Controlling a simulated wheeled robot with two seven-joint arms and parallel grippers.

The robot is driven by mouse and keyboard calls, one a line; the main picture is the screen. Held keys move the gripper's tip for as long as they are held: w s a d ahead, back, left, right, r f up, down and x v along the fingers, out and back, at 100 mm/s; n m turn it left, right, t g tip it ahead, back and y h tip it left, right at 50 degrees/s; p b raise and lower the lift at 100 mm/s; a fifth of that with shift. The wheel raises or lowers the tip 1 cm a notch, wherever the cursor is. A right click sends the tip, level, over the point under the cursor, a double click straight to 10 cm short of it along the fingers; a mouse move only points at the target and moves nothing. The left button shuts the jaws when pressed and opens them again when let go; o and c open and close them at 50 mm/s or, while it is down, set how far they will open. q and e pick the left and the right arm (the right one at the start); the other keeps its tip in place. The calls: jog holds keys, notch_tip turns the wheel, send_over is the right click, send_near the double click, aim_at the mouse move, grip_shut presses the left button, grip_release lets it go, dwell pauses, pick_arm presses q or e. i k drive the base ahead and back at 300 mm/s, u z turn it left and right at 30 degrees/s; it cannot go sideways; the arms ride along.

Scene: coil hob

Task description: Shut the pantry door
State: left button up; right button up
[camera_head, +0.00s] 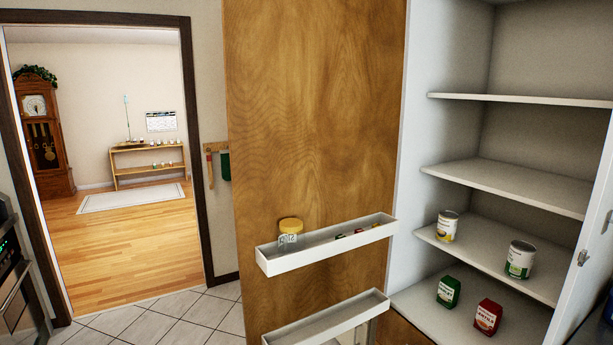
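The pantry door (310,110) is a tall wood-grain panel that stands wide open at the left of the pantry. Its inner face is toward me and carries two white racks. The upper rack (330,251) holds a yellow-lidded jar (289,232) and several small items. The lower rack (325,322) is cut off by the bottom edge of the view. The pantry (510,180) is open, with pale shelves inside. Neither of my grippers is in view.
Two cans (447,226) (520,259) and green (448,291) and red (487,316) boxes stand on the lower shelves. A white panel (590,235) with metal fittings is at the right edge. Tiled floor (185,318) and an open doorway lie left of the door.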

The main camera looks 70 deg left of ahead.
aim_at(313, 90)
jog(key=k, duration=0.4)
jog(key=u, duration=3.9)
jog(key=i, duration=3.65)
jog(key=z, duration=3.9)
jog(key=i, duration=0.5)
jog(key=z, duration=0.05)
